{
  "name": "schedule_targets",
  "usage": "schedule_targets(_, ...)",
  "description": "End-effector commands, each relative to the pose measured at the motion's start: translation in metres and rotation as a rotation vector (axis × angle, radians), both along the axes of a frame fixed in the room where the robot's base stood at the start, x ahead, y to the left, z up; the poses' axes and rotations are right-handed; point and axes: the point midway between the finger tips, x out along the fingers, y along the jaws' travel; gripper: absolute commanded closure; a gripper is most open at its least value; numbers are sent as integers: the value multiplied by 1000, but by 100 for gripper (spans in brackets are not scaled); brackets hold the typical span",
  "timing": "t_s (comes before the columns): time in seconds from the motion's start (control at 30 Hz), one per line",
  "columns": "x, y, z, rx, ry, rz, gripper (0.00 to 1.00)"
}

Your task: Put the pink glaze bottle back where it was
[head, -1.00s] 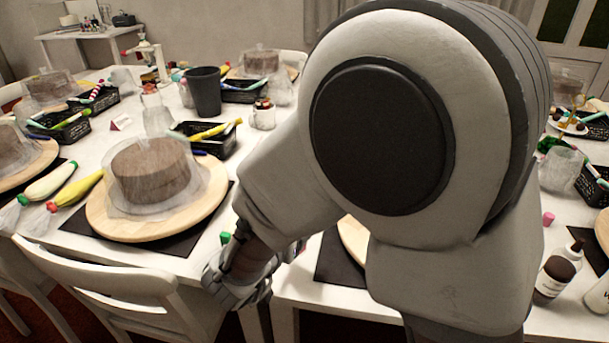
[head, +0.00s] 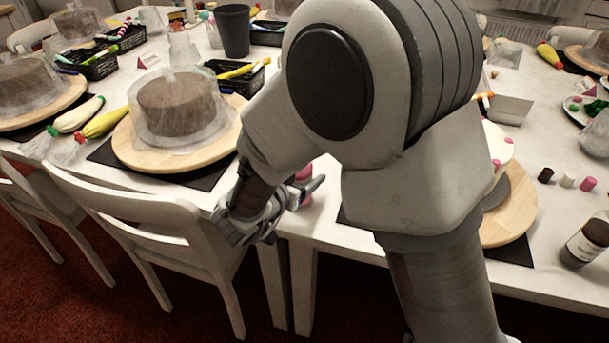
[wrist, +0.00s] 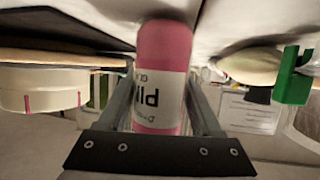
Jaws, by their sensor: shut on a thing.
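The pink glaze bottle (wrist: 163,75) has a pink body and a white label with dark letters. In the wrist view it fills the space between the two fingers of my gripper (wrist: 160,110), which is shut on it. In the head view a bit of the bottle (head: 304,173) shows pink at my gripper (head: 303,190), close to the table's front edge, between two place settings. My forearm hides much of that area. I cannot tell whether the bottle's base touches the table.
A covered brown cake on a wooden turntable (head: 212,150) stands left of my gripper. Another wooden turntable (head: 515,222), with a white, pink-dotted cake, is partly behind my arm at right. A green object (wrist: 293,77) shows in the wrist view. A white chair (head: 150,225) stands in front.

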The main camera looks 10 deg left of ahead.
Motion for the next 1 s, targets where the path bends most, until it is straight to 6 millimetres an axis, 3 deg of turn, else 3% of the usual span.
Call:
schedule_targets(0.07,0,0,-3,0,-1,0,61)
schedule_targets(0.1,0,0,-3,0,0,0,29)
schedule_targets(0.23,0,0,-3,0,0,-1,5)
schedule_targets(0.63,-3,1,4,-1,0,1,4)
schedule_targets(1.0,-68,21,34,1,1,4,4)
